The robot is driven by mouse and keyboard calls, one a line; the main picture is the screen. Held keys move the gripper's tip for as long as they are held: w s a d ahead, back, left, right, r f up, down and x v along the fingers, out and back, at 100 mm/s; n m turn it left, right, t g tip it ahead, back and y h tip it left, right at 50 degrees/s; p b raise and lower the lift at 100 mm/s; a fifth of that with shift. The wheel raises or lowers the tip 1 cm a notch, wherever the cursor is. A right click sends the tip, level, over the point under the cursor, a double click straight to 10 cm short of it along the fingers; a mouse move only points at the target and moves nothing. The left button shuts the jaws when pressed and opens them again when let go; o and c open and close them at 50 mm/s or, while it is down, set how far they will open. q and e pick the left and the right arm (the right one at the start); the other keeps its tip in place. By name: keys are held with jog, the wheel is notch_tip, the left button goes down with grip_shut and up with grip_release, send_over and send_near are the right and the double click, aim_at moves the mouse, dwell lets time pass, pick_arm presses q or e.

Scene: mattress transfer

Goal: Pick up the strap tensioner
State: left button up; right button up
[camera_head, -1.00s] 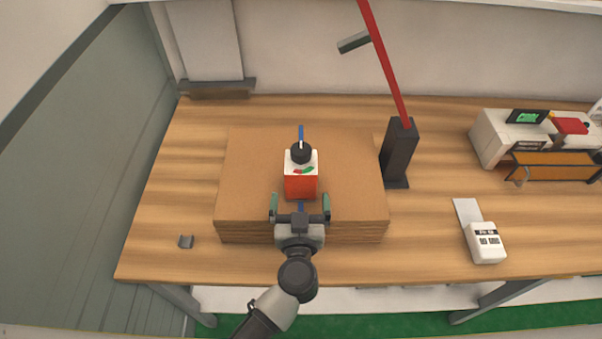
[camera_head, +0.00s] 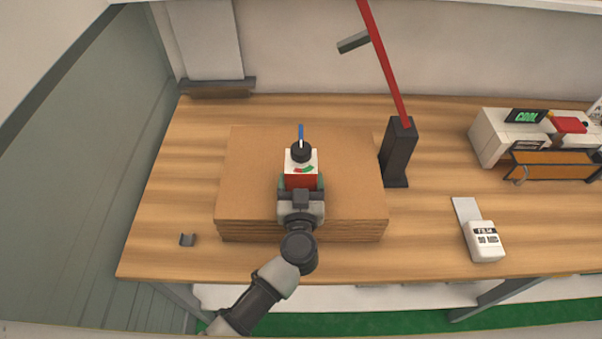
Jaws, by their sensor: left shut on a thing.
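The strap tensioner (camera_head: 301,165) is a red and white box with a black knob on top and a small red and green gauge mark. It stands on the stack of brown cardboard sheets (camera_head: 350,165) in the middle of the table. A blue strap (camera_head: 301,131) shows behind it. My left gripper (camera_head: 302,184) is shut on the tensioner's near part, with a finger at either side. The gripper body hides the tensioner's lower front. My right gripper is not in view.
A black post (camera_head: 399,152) with a red bar (camera_head: 384,65) stands right of the stack. A white label device (camera_head: 484,241) lies at the front right, and a white machine (camera_head: 492,137) sits behind it. Bare wooden table (camera_head: 170,185) surrounds the stack.

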aim_at(301, 162)
pick_arm(q)
jog(key=shift+r, duration=0.1)
jog(key=c, duration=0.4)
notch_tip(301, 162, up, 10)
jog(key=p, duration=0.3)
jog(key=shift+w+p, duration=0.1)
jog(key=shift+p, duration=0.25)
jog(key=shift+f, duration=0.3)
jog(key=shift+f+b, duration=0.3)
jog(key=shift+f, duration=0.05)
jog(key=shift+f, duration=0.3)
jog(key=shift+f+b, duration=0.5)
jog(key=shift+f, duration=0.2)
jog(key=shift+f+b, duration=0.8)
jog(key=shift+f, duration=0.9)
jog(key=shift+f, duration=0.35)
